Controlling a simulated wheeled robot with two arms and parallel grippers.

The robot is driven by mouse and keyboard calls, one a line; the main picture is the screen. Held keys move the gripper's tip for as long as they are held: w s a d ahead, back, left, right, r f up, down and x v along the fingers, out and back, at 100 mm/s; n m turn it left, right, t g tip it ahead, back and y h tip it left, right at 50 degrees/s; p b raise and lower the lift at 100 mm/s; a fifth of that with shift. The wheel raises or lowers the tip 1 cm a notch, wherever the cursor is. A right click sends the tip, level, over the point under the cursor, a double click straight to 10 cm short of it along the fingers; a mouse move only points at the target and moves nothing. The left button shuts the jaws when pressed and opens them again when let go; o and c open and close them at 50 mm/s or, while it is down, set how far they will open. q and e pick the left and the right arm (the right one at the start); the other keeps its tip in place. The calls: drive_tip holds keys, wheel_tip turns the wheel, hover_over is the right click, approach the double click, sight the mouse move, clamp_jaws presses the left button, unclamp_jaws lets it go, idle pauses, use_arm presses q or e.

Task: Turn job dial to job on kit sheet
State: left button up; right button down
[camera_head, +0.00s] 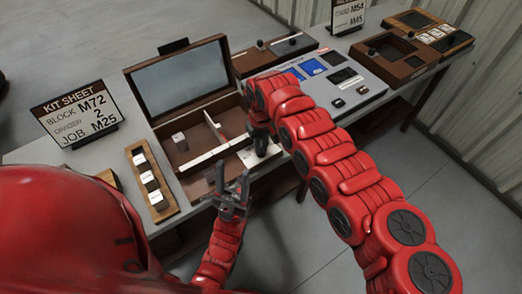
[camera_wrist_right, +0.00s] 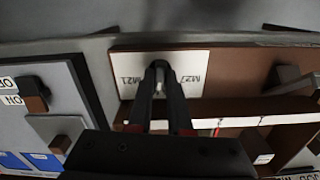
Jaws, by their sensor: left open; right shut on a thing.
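The kit sheet (camera_head: 75,112) stands at the left of the bench in the head view and reads block M72, divider 2, job M25. The job dial's white plate (camera_head: 246,158) is at the front of the open brown case, partly hidden by my right gripper (camera_head: 262,142). In the right wrist view the plate (camera_wrist_right: 128,66) shows M21 on the left and M27 on the right. My right gripper (camera_wrist_right: 159,80) is shut on the dial's knob, which its fingers mostly hide, along with any marks between. My left gripper (camera_head: 234,190) is open and empty, in front of the case.
The case's lid (camera_head: 180,77) stands open at the back; a grey block (camera_head: 180,141) and a pale strip (camera_head: 206,157) are inside. A wooden rack (camera_head: 150,183) with several labelled blocks lies left. A grey panel (camera_head: 345,93) and brown boxes (camera_head: 390,54) fill the right.

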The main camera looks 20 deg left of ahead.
drive_tip(key=n+b, duration=0.3)
drive_tip(key=n, duration=0.1)
drive_tip(key=shift+f+b, duration=0.2)
drive_tip(key=shift+b, duration=0.1)
drive_tip(key=shift+r+n+b, duration=0.2)
drive_tip(key=shift+n+b, duration=0.55)
drive_tip(key=shift+n, duration=0.15)
drive_tip(key=c, duration=0.8)
unclamp_jaws()
drive_tip(key=shift+c, duration=0.2)
drive_tip(key=shift+r, duration=0.15)
wheel_tip(320, 180, up, 17)
drive_tip(key=b, duration=0.2)
